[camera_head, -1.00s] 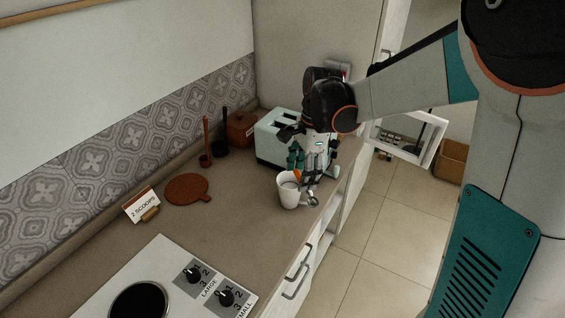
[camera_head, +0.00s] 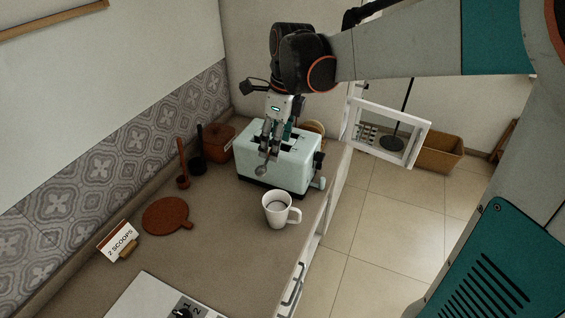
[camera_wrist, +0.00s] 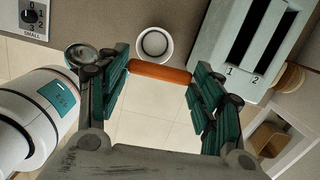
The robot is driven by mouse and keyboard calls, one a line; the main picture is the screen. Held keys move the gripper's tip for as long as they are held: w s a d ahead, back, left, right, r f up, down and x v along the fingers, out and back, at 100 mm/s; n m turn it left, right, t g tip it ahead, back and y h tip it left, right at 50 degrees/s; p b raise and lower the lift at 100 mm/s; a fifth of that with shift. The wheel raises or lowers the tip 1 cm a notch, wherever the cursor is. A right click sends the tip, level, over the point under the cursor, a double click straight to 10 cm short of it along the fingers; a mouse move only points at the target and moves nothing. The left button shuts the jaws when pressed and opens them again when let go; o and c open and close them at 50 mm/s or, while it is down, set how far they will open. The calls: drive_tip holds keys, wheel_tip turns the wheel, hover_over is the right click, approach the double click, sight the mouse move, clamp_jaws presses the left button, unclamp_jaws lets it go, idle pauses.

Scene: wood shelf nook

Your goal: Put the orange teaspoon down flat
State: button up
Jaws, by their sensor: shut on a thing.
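The orange teaspoon shows its orange handle (camera_wrist: 160,72) across my gripper's fingers in the wrist view. A metal bowl (camera_wrist: 82,53) shows at the left beside the finger. In the head view the metal bowl (camera_head: 261,171) hangs below the fingers, and the handle is mostly hidden. My gripper (camera_head: 268,152) is shut on the teaspoon, held above the counter in front of the toaster. A white mug (camera_head: 275,218) stands upright on the counter (camera_head: 222,240) below and nearer the camera, apart from the spoon. It also shows in the wrist view (camera_wrist: 155,43).
The pale green toaster (camera_head: 300,165) stands close behind my gripper. A round brown board (camera_head: 165,216), a "2 SCOOPS" card (camera_head: 121,242) and dark utensil pots (camera_head: 184,180) are to the left. The counter between board and mug is clear. The counter drops off at the right.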

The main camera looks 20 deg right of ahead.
wheel_tip(320, 180, down, 20)
drive_tip(key=b, duration=0.4)
drive_tip(key=shift+r, duration=0.2)
drive_tip(key=shift+f, duration=0.15)
drive_tip(key=o, duration=1)
drive_tip(key=shift+c, duration=0.2)
